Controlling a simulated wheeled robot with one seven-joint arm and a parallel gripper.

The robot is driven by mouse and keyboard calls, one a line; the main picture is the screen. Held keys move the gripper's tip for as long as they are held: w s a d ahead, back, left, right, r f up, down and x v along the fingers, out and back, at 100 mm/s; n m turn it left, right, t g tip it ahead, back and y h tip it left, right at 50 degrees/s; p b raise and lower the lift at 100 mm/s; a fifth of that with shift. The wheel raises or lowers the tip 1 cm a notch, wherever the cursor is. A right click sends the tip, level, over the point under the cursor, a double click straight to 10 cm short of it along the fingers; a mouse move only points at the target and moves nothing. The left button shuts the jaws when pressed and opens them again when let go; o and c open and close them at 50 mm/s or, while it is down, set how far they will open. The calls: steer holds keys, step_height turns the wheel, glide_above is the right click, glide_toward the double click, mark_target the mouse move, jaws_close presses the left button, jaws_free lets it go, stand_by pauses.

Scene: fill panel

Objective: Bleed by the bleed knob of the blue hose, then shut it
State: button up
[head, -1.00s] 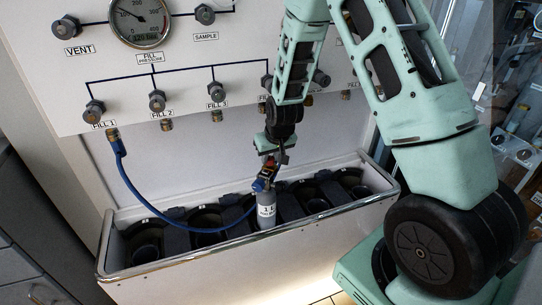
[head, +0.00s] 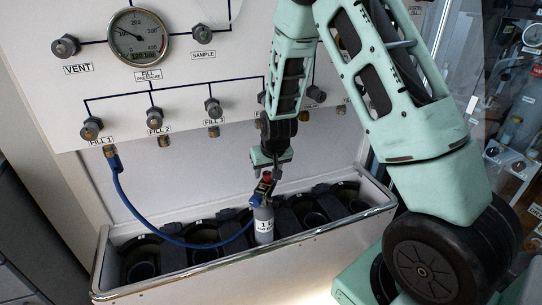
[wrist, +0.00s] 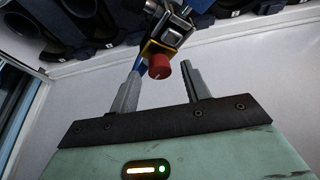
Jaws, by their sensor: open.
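The blue hose (head: 128,203) runs from the FILL 1 outlet down and across to a grey cylinder (head: 264,226) standing in the trough. The hose end meets the valve fitting at the cylinder's top. A red bleed knob (wrist: 160,67) sits on that fitting, beside a yellow-edged plate; it is small in the head view (head: 267,175). My gripper (wrist: 160,72) is open, with one finger on each side of the red knob, near the fingertips. A gap shows between the knob and each finger. The arm reaches the cylinder from above.
The panel above has the pressure gauge (head: 138,36), the VENT knob (head: 65,46), the SAMPLE knob (head: 202,34) and a row of FILL knobs. The trough (head: 200,268) holds several dark, empty-looking cylinder wells. Its metal rim runs in front of the cylinder.

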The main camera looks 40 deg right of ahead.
steer(key=p+v, duration=0.2)
steer(key=v, duration=1.4)
steer(key=shift+s+r, duration=0.2)
steer(key=shift+r, duration=0.05)
steer(key=shift+a, duration=0.15)
steer(key=s+a+r+n+g+y+p, duration=0.1)
steer(key=s+a+n, duration=0.25)
steer(key=a, duration=0.45)
steer(key=s+a+r+n+g+y, duration=0.1)
steer(key=s+a+n, duration=0.1)
steer(key=s+a, duration=0.45)
steer(key=s+a+r+n+g, duration=0.1)
steer(key=s+a+n, duration=0.1)
steer(key=s+a, duration=0.3)
steer(key=s+a+n+g, duration=0.1)
steer(key=s+a+n, duration=0.2)
steer(key=s, duration=0.6)
steer(key=shift+s+a+r+p, duration=0.3)
steer(key=shift+a+r+p, duration=0.1)
steer(key=shift+a, duration=0.65)
